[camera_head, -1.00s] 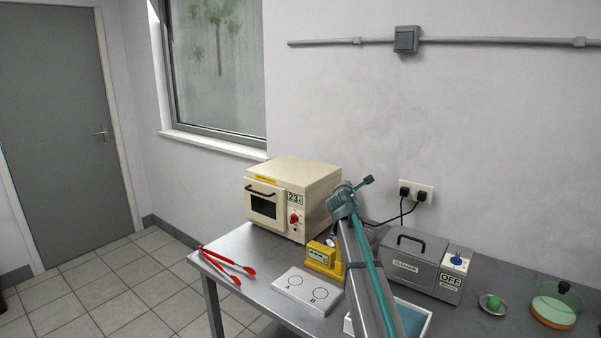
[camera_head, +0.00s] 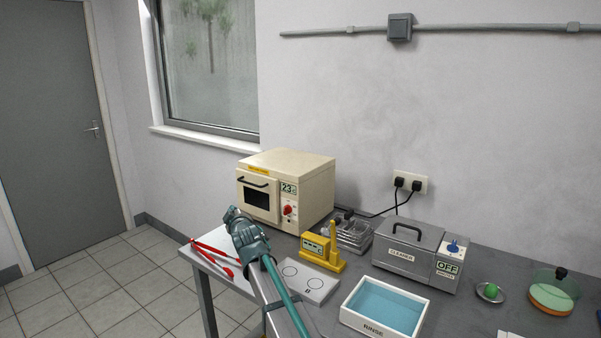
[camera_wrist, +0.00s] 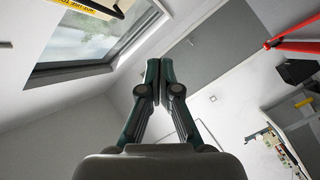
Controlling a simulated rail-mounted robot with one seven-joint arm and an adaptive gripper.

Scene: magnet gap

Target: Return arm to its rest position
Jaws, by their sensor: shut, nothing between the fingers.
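My arm reaches up from the bottom of the head view over the front edge of the steel table (camera_head: 484,322). Its end, my gripper, is at the left part of the table, between the red tongs and the white plate marked with circles; the arm covers part of that plate. In the wrist view my gripper (camera_wrist: 160,62) has its two dark green fingers together with nothing between them. Beyond the fingertips the wrist view shows the grey door and white wall.
Red tongs (camera_head: 217,252) lie at the table's left end. Behind stand a cream oven (camera_head: 304,188), a yellow gauge (camera_head: 318,250) and a grey cleaner (camera_head: 405,252). A rinse tray (camera_head: 352,321) with blue liquid is right of my arm. A green ball (camera_head: 491,289) sits in a dish further right.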

